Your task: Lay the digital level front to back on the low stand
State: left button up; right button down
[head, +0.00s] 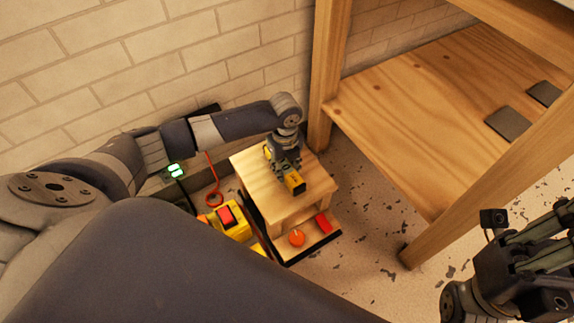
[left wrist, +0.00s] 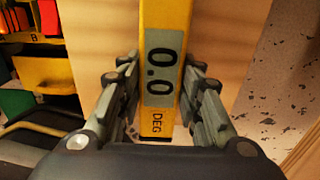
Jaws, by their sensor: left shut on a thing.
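The digital level is a yellow bar (head: 295,184) over the top of the low wooden stand (head: 318,187) in the head view. Its grey display reads 0.0 DEG in the left wrist view (left wrist: 162,70). My left gripper (left wrist: 160,82) is shut on the level from above, one finger on each side.
A tall wooden shelf (head: 420,110) with dark plates (head: 507,123) stands right of the low stand. A yellow box with a red top (head: 230,217), an orange knob (head: 297,238) and a red cable (head: 213,185) are close by. A brick wall is behind.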

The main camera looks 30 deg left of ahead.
pick_arm(q)
jog(key=shift+f, duration=0.75)
jog(key=o, duration=1.2)
